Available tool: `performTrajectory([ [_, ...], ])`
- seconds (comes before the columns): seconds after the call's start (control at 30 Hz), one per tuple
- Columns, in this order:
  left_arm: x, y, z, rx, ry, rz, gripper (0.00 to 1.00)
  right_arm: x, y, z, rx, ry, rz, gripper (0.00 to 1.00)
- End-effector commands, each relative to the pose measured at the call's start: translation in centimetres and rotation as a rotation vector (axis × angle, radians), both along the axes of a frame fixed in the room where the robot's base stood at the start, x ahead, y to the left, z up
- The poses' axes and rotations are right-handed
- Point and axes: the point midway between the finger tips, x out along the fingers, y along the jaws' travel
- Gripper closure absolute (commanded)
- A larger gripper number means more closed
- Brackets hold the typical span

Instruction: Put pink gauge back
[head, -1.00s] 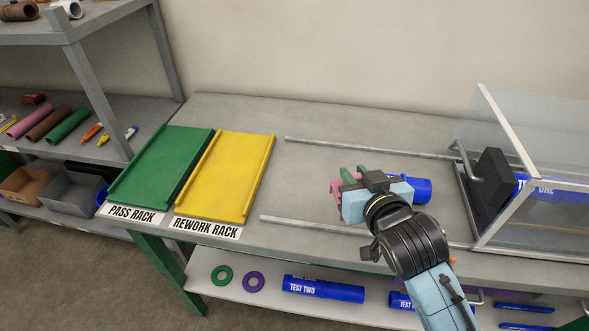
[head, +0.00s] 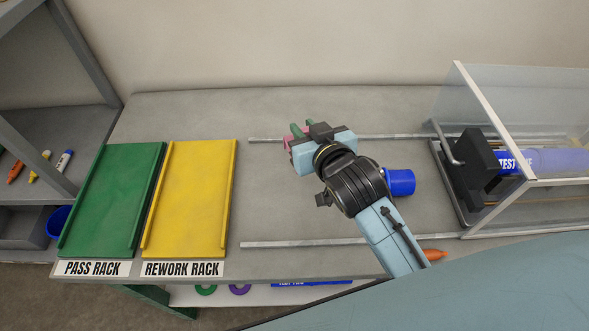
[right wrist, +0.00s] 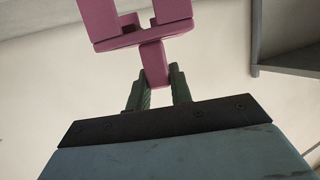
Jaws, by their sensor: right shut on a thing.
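The pink gauge (right wrist: 133,38) fills the top of the right wrist view, a forked pink piece with a short stem. My right gripper (right wrist: 158,85) is shut on that stem with its green fingers. In the head view my right gripper (head: 299,129) is above the grey bench between two metal rails, and only a bit of the pink gauge (head: 287,141) shows beside it. The rest of the gauge is hidden behind the gripper there. My left gripper is not in view.
A green pass rack (head: 112,200) and a yellow rework rack (head: 190,195) lie empty at left. A blue cylinder (head: 400,182) is right of my wrist. A clear-walled case (head: 520,100) holding a blue pipe stands at right. An orange marker (head: 435,255) lies near the front edge.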

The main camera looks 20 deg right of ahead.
Motion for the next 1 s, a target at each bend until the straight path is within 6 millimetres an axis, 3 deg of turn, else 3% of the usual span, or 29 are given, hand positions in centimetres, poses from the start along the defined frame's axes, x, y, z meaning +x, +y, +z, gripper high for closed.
performTrajectory([
  [0.03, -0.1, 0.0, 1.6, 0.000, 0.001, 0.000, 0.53, 0.5, 0.9, 0.9, 0.001, 0.002, 0.013, 1.00],
  [0.2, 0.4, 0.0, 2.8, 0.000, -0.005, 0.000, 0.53, 1.2, 2.7, 0.6, -0.002, 0.001, 0.042, 1.00],
  [0.5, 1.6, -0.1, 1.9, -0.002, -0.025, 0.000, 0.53, 1.2, 3.0, -4.9, -0.002, 0.002, 0.048, 1.00],
  [0.83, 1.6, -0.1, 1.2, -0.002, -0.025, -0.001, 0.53, 1.2, 3.0, -8.8, -0.002, 0.002, 0.048, 1.00],
  [1.0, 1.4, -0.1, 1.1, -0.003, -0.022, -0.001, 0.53, 1.2, 3.0, -9.6, -0.002, -0.001, 0.049, 1.00],
])
